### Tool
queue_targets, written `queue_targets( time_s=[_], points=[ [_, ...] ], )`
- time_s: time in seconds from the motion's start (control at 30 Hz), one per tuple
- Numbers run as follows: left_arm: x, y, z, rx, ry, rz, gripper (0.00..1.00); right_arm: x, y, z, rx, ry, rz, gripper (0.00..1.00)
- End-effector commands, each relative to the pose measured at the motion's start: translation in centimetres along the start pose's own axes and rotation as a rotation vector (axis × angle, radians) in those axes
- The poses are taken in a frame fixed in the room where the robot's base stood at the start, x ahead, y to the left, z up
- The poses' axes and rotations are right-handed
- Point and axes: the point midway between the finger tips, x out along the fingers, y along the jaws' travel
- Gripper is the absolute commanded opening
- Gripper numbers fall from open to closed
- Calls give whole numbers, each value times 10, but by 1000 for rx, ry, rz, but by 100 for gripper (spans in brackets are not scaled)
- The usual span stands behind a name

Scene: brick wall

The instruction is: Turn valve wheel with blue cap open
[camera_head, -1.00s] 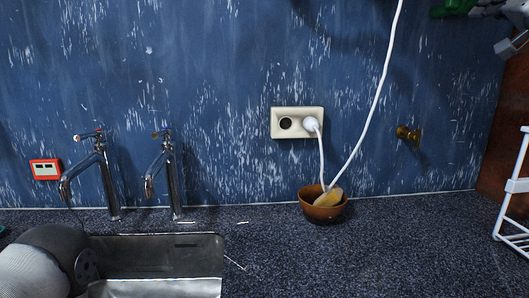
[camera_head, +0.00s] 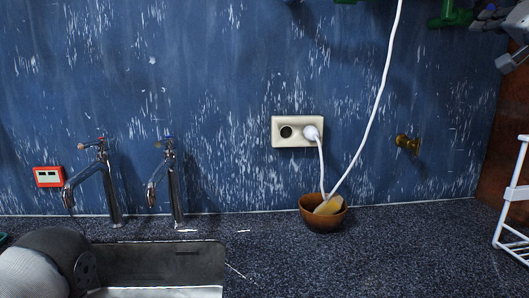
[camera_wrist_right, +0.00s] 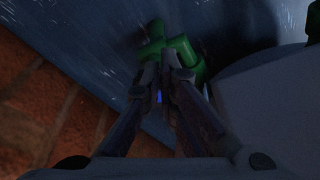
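A green pipe or valve body (camera_head: 450,14) shows at the top right edge of the head view. It also shows in the right wrist view (camera_wrist_right: 172,50). My right gripper (camera_head: 487,16) is beside it, partly cut off by the frame. In the right wrist view its dark fingertips (camera_wrist_right: 160,72) nearly meet just in front of the green part. A small blue spot (camera_wrist_right: 158,97) shows between the fingers; whether it is a cap is unclear. No full valve wheel is visible. I cannot tell whether the fingers touch anything. My left gripper is out of view.
Two chrome taps stand behind the sink (camera_head: 210,262), one with reddish handle (camera_head: 92,146), one bluish (camera_head: 165,145). A brown bowl (camera_head: 310,222), wall socket (camera_head: 285,143), hanging white cable (camera_head: 385,75), brass knob (camera_head: 407,142) and white rack (camera_head: 512,200) are also here.

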Motion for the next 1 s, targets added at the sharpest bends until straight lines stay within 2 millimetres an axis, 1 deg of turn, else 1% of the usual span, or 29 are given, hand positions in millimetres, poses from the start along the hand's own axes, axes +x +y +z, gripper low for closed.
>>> queue_targets(
  time_s=[0.03, 0.43, 1.0],
  points=[
    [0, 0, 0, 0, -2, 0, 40, 0, 4, 2, 2, -1, 4, 0],
    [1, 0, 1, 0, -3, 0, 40, 1, 16, 1, 3, -2, 6, 0],
    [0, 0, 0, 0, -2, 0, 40, 1, 18, -2, 0, -1, 2, 0]
  ],
)
